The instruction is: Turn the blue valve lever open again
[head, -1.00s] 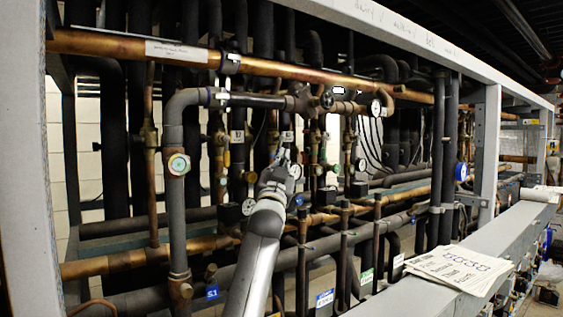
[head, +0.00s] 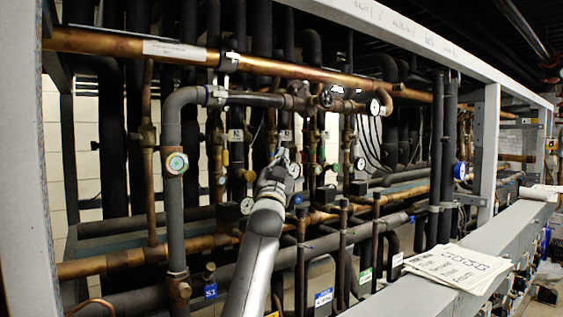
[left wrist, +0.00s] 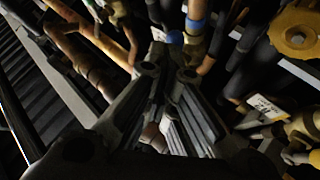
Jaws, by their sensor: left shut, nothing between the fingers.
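My left gripper (head: 282,156) reaches up into the pipework in the head view, shut and empty. It also shows in the left wrist view (left wrist: 170,68), its fingers close together among the pipes. A small blue part (left wrist: 175,38) lies just beyond the fingertips there, beside a blue band (left wrist: 196,26) on a copper-coloured pipe. I cannot tell whether either is the blue valve lever, or whether the fingers touch it. A small blue spot (head: 298,200) also shows just right of my gripper in the head view. My right gripper is in neither view.
A thick copper pipe (head: 130,46) crosses above my arm. A grey vertical pipe (head: 174,220) stands left of it. Round gauges (head: 177,163) and several valves crowd the rack. A grey beam (head: 400,295) with papers (head: 455,268) runs along the right.

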